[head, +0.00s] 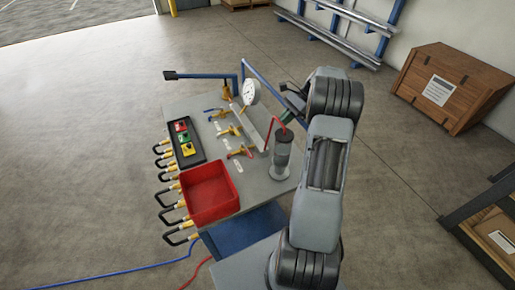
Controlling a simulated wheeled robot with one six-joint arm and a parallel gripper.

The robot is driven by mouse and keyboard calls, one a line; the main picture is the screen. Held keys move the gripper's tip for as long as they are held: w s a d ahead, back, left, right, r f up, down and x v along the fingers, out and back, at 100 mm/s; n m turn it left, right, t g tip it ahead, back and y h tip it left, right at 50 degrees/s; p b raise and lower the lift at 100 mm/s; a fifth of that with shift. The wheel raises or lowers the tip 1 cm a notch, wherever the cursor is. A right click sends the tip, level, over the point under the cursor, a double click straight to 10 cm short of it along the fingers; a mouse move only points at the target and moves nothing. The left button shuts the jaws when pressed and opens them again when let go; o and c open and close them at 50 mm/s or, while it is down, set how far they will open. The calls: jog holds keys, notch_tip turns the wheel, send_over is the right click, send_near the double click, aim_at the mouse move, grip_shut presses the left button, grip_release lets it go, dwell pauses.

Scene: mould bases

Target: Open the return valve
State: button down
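Several small brass valves stand in a row on the grey bench top (255,188): one with a blue handle (212,111), one in the middle with a yellowish handle (229,131), and one nearer with a red handle (240,152). White labels lie beside them, too small to read, so I cannot tell which is the return valve. My gripper (284,108) is at the right edge of the bench, right of the valves and apart from them, near the round white gauge (250,92). My wrist partly hides its fingers, and their opening does not show.
A grey cylinder (279,158) with a red bent tube stands at the right. Black hose loops (170,214) hang left.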

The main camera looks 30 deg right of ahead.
aim_at(251, 154)
jog(key=p+x, duration=0.2)
jog(key=x, duration=1.3)
jog(key=shift+a+f, duration=0.15)
jog(key=shift+f, duration=0.05)
jog(key=shift+a+f, duration=0.1)
jog(key=shift+a, duration=0.35)
jog(key=shift+s+a+b, duration=0.25)
jog(key=shift+a+b, duration=0.1)
jog(key=shift+a, duration=0.15)
jog(key=shift+s, duration=0.2)
jog(key=shift+w+d, duration=0.15)
jog(key=shift+r, duration=0.3)
jog(key=b+v, duration=0.2)
jog(key=v, duration=1.1)
jog(key=shift+d, duration=0.35)
